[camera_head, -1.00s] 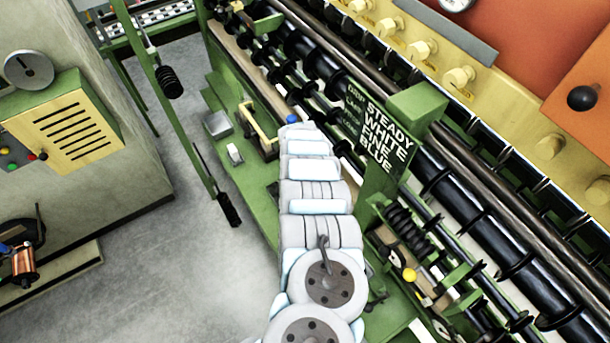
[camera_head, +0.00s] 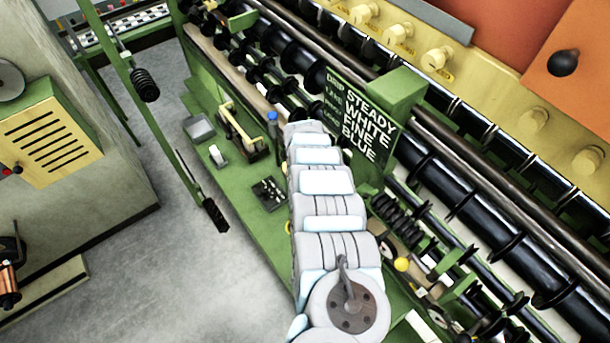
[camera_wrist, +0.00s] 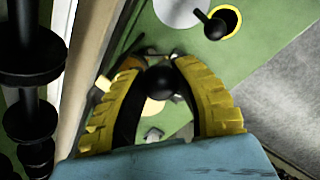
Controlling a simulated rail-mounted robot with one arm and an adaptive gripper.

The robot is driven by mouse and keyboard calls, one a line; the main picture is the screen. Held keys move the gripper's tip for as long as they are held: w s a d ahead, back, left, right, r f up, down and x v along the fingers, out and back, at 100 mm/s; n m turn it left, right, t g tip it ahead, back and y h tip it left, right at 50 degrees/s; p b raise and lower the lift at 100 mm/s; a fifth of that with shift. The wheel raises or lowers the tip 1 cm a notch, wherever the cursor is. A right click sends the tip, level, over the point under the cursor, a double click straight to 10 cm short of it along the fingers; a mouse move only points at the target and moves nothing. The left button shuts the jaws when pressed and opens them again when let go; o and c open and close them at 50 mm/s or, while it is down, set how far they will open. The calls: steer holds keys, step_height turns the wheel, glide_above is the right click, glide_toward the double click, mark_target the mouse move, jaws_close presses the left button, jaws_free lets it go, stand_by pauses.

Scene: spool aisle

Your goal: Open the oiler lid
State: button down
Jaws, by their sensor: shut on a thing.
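In the wrist view my gripper (camera_wrist: 157,68) has its yellow, dark-lined fingers on both sides of a black ball knob (camera_wrist: 161,83) and is shut on it. What lies under the knob is partly hidden; a pale yellow round patch (camera_wrist: 153,107) and small metal parts show around it. I cannot tell for certain which part is the oiler lid. In the head view my arm reaches to the green machine bed (camera_head: 235,190) below the lettered sign (camera_head: 360,118), and it hides my gripper and the knob.
A blue-topped post (camera_head: 272,117) stands just left of my arm's far end. A black tray (camera_head: 268,193) lies on the bed. Black rollers (camera_head: 455,195) run along the right. In the wrist view a black lever (camera_wrist: 215,24) sits by a yellow-rimmed opening. The grey floor (camera_head: 170,250) is clear.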

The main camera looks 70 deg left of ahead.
steer(key=c, duration=0.7)
jaws_free()
steer(key=shift+v, duration=3.7)
steer(key=shift+w+r, duration=0.1)
